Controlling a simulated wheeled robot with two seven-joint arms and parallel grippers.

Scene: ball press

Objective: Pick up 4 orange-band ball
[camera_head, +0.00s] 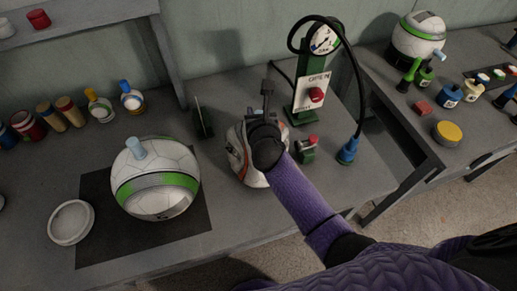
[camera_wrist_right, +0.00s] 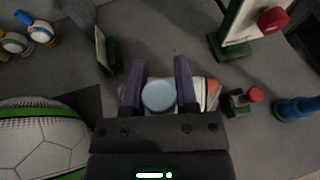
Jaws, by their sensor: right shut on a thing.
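The orange-band ball (camera_head: 236,152) is a white ball with orange-red marks, on the grey bench at mid-picture, largely hidden under my right gripper (camera_head: 267,120). In the right wrist view its white and orange side (camera_wrist_right: 211,92) shows beside my fingers. My right gripper (camera_wrist_right: 160,72) is shut on the ball's light blue peg (camera_wrist_right: 158,97), which sits between the two purple fingers. I cannot tell whether the ball is clear of the bench. My left gripper is not in view.
A green-band ball (camera_head: 156,190) with a light blue peg sits on a dark mat (camera_head: 95,240), beside a white round dish (camera_head: 71,222). A green stand with gauge (camera_head: 322,40) and a red-topped green block (camera_head: 306,149) are right of my gripper. Another green-band ball (camera_head: 415,40) is far right.

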